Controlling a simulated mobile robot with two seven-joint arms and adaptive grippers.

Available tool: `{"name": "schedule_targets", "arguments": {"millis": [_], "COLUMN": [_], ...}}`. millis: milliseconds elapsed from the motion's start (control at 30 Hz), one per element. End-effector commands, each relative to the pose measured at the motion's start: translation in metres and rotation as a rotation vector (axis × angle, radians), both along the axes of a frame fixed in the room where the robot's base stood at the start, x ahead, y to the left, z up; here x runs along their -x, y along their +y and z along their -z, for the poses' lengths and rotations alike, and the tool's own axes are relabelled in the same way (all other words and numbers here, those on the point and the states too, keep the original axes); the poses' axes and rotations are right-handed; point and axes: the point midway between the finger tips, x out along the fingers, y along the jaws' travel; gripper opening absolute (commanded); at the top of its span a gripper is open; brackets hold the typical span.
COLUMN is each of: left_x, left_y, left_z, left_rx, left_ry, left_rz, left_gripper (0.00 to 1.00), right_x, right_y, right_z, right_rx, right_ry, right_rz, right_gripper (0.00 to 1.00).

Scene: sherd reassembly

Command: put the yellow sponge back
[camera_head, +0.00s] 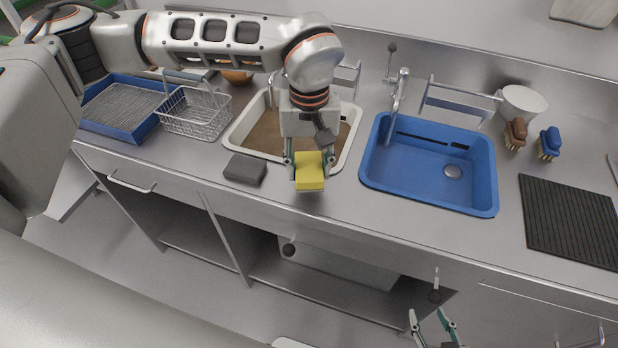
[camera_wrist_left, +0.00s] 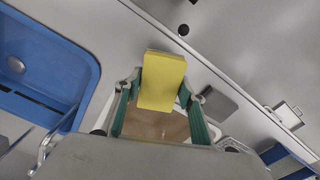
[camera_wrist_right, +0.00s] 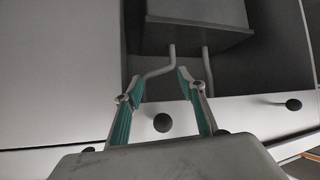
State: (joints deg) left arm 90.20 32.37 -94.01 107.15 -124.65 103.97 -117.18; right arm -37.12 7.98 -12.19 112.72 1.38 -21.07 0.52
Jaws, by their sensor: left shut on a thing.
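The yellow sponge (camera_head: 310,172) is a small block held in my left gripper (camera_head: 306,168) over the front edge of the brown-bottomed basin. My left gripper is shut on it, with one finger on each side. In the left wrist view the sponge (camera_wrist_left: 162,80) sits between the fingertips and sticks out past them. I cannot tell whether the sponge touches the counter. My right gripper (camera_head: 432,322) is low in front of the cabinet, at the bottom of the head view. In the right wrist view its fingers (camera_wrist_right: 157,82) stand apart with nothing between them.
A grey block (camera_head: 245,169) lies on the counter just left of the sponge. The blue sink (camera_head: 478,180) is to the right and the white-rimmed basin (camera_head: 240,127) behind. A wire basket (camera_head: 195,113), brown brush (camera_head: 515,134), blue brush (camera_head: 549,143) and black ribbed mat (camera_head: 570,220) also stand on the counter.

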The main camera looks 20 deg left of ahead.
Motion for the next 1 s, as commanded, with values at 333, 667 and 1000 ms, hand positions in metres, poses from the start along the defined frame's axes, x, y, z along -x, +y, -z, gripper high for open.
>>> {"name": "schedule_targets", "arguments": {"millis": [333,667,1000], "left_x": [0.001,0.001,0.001], "left_y": [0.0,0.0,0.0], "left_z": [0.041,0.044,0.044], "left_rx": [0.0,-0.001,-0.001], "left_ry": [0.002,0.001,0.001], "left_rz": [0.0,0.0,0.0], "left_gripper": [0.19,0.19,0.56], "right_x": [0.001,0.003,0.003], "right_y": [0.0,-0.001,-0.001], "right_z": [0.002,0.007,0.006], "right_rx": [0.001,0.003,0.002], "right_ry": [0.003,0.01,0.009], "right_rz": [0.0,0.0,0.0], "right_gripper": [0.4,0.4,0.4]}}
